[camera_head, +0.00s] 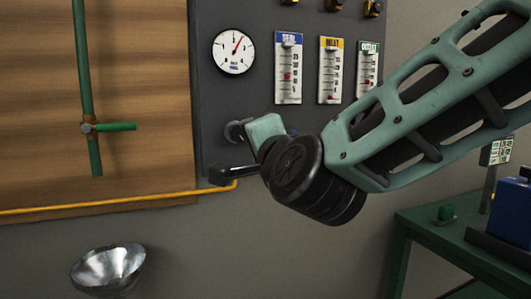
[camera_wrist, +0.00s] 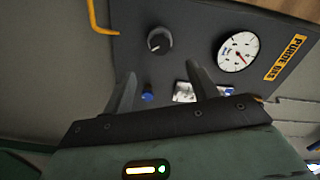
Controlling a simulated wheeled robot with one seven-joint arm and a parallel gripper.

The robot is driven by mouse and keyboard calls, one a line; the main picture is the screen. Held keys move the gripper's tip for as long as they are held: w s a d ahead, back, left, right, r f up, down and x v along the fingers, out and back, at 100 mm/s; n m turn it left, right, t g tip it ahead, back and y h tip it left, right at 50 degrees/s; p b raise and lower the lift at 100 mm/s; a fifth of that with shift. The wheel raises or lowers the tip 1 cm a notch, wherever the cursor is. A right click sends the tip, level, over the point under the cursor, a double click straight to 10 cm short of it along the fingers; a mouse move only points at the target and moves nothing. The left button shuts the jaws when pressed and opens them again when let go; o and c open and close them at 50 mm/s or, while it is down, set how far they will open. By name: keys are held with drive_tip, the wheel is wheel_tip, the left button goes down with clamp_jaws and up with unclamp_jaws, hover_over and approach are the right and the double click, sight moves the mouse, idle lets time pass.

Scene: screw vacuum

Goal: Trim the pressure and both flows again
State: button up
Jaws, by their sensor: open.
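A dark panel (camera_head: 212,95) carries a round white pressure gauge (camera_head: 234,51) with a red needle pointing up and right. Right of it are three flow tubes: SEAL (camera_head: 288,68), INLET (camera_head: 331,70) and OUTLET (camera_head: 367,70). The red SEAL float is near mid-scale; the INLET float looks low. My gripper (camera_wrist: 163,82) is open and empty in front of the lower panel. In the wrist view, a black knob (camera_wrist: 159,41) lies beyond the fingertips, and the gauge (camera_wrist: 238,52) is to its right. A small blue knob (camera_wrist: 148,96) shows between the fingers. My arm hides the panel's lower right.
Brass fittings (camera_head: 333,5) are at the panel's top. A green pipe with a side handle (camera_head: 116,127) and a yellow pipe (camera_head: 90,205) are at left. A metal bowl (camera_head: 108,268) is below. A green table (camera_head: 440,235) with a blue box (camera_head: 513,208) stands at right.

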drive_tip(key=v, duration=0.5)
drive_tip(key=shift+s, duration=0.15)
drive_tip(key=s+a+f+n+g+y, duration=0.1)
drive_tip(key=s+f+n+g, duration=0.3)
drive_tip(key=f, duration=0.3)
drive_tip(key=s+a+f+n+g+y, duration=0.1)
drive_tip(key=s+f+n+g, duration=0.2)
drive_tip(key=f+n+g, duration=0.25)
drive_tip(key=s+d+f+n+g+h, duration=0.6)
drive_tip(key=s+d+f+n+g, duration=0.25)
drive_tip(key=s+d+f, duration=0.5)
wheel_tip(320, 180, up, 15)
drive_tip(key=s+p, duration=0.1)
drive_tip(key=p, duration=1.3)
drive_tip(key=shift+a+t, duration=0.2)
drive_tip(key=shift+t, duration=0.1)
